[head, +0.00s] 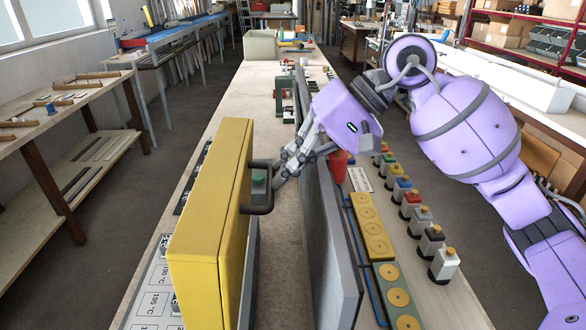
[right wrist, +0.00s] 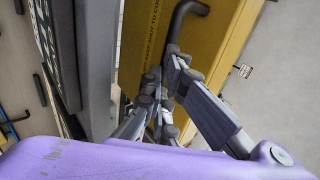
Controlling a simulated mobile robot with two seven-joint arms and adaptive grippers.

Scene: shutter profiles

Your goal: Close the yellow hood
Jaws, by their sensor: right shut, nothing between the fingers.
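The yellow hood (head: 205,225) stands upright on the long workbench, left of centre in the head view. A dark curved handle (head: 262,208) sticks out from its right side. The hood fills the upper middle of the right wrist view (right wrist: 222,45), with the handle (right wrist: 181,22) at the top and dark lettering on its face. My right gripper (head: 280,178) is shut and empty, close beside the handle. In the right wrist view its fingers (right wrist: 165,95) are just below the handle; I cannot tell if they touch it. My left gripper is not in view.
A tall grey panel (head: 333,262) stands upright just right of my right gripper, leaving a narrow gap. Beyond it are several coloured-button boxes (head: 420,220) and a green strip with round yellow discs (head: 397,297). A label sheet (head: 152,300) lies left of the hood.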

